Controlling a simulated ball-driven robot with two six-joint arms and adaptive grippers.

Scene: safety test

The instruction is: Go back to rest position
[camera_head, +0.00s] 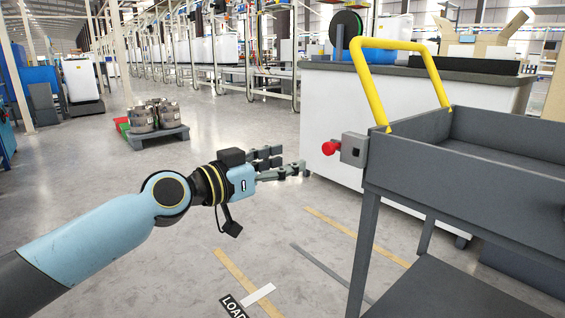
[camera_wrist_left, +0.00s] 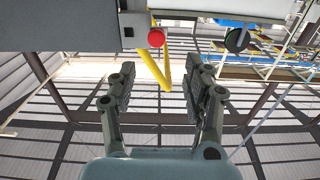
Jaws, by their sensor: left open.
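My left arm reaches in from the left in the head view, light blue with black joints. Its gripper (camera_head: 286,164) is open and empty, held in the air left of the grey cart (camera_head: 455,190). A red button (camera_head: 328,148) on a small grey box (camera_head: 354,149) is fixed to the cart's near left corner, a little right of the fingertips and apart from them. In the left wrist view the two fingers (camera_wrist_left: 160,88) stand apart, with the red button (camera_wrist_left: 156,38) visible beyond them. My right gripper is not in view.
The cart has a yellow handle (camera_head: 374,84) and a lower shelf. A white counter (camera_head: 322,120) stands behind it. A pallet (camera_head: 157,137) with metal containers is on the floor further back. The floor around my left arm is clear, with yellow line markings.

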